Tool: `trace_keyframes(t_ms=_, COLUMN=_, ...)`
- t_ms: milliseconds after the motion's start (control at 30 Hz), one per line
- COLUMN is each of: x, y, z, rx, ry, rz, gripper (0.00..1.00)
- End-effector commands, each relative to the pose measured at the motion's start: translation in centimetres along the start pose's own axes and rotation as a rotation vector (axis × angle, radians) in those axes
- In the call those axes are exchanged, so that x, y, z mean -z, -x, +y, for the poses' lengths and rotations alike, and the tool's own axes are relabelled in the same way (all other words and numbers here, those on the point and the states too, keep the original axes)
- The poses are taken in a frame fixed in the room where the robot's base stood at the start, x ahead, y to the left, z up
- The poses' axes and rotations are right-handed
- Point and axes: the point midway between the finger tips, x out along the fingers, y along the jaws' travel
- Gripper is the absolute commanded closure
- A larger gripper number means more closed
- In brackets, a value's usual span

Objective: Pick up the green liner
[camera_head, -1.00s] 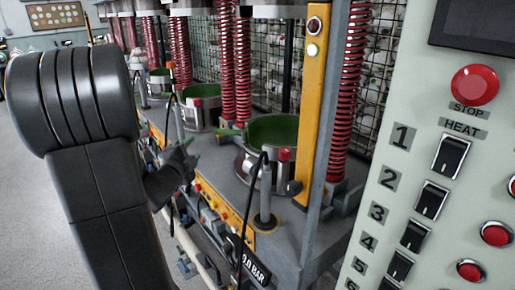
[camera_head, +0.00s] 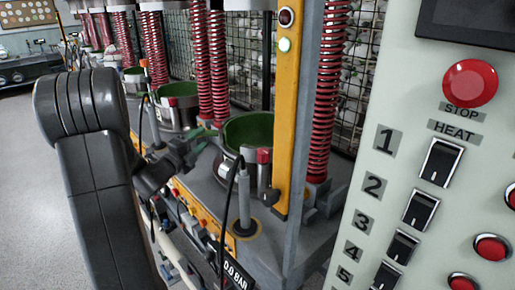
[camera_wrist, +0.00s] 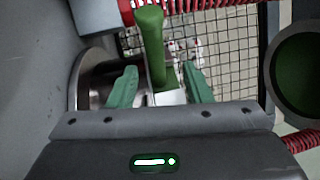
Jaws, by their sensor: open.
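A green liner (camera_head: 247,128) lines the round metal pot of the nearest press in the head view. In the wrist view, a green bar (camera_wrist: 152,45) with a rounded end stands between my fingers; it looks like part of this liner, though the join is hard to make out. My gripper (camera_wrist: 160,68) is open, with one green finger on each side of the bar and gaps visible. In the head view my gripper (camera_head: 198,139) is at the left rim of that pot; its fingertips are small and partly blurred there.
A second pot with a green lining (camera_head: 177,94) stands farther back; another green-lined pot (camera_wrist: 300,70) is at the right of the wrist view. Red springs (camera_head: 328,90), a yellow post (camera_head: 291,110) and a control panel (camera_head: 430,150) flank the near press. A wire mesh (camera_head: 350,95) stands behind.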

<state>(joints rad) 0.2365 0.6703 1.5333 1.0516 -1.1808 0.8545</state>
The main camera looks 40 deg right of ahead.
Motion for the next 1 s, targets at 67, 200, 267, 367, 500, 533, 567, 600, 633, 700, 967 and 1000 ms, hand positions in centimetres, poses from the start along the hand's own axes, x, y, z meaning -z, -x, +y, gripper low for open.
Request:
trace_keyframes(t_ms=67, x=0.0, y=-0.3, z=0.0, rx=0.000, ry=0.001, rz=0.000, gripper=0.55)
trace_keyframes(t_ms=200, x=0.1, y=-1.6, z=0.1, rx=0.001, ry=0.003, rz=0.002, gripper=0.55)
trace_keyframes(t_ms=267, x=0.0, y=-2.5, z=0.2, rx=0.000, ry=0.003, rz=0.002, gripper=0.55)
trace_keyframes(t_ms=367, x=0.1, y=-4.1, z=0.3, rx=0.001, ry=0.002, rz=0.002, gripper=0.55)
trace_keyframes(t_ms=500, x=0.0, y=-5.3, z=0.5, rx=0.000, ry=0.001, rz=0.000, gripper=0.55)
trace_keyframes(t_ms=533, x=0.0, y=-5.4, z=0.5, rx=0.000, ry=0.001, rz=0.000, gripper=0.55)
trace_keyframes(t_ms=567, x=0.0, y=-5.4, z=0.5, rx=0.000, ry=0.001, rz=-0.001, gripper=0.55)
trace_keyframes(t_ms=600, x=0.0, y=-5.3, z=0.5, rx=0.000, ry=0.001, rz=-0.001, gripper=0.55)
trace_keyframes(t_ms=633, x=0.0, y=-5.3, z=0.6, rx=0.000, ry=0.001, rz=-0.001, gripper=0.55)
trace_keyframes(t_ms=700, x=0.0, y=-5.3, z=0.5, rx=0.000, ry=0.001, rz=-0.001, gripper=0.57)
trace_keyframes(t_ms=967, x=0.0, y=-5.3, z=0.5, rx=0.000, ry=0.001, rz=-0.001, gripper=1.00)
trace_keyframes(t_ms=1000, x=0.0, y=-5.3, z=0.5, rx=0.000, ry=0.001, rz=-0.001, gripper=1.00)
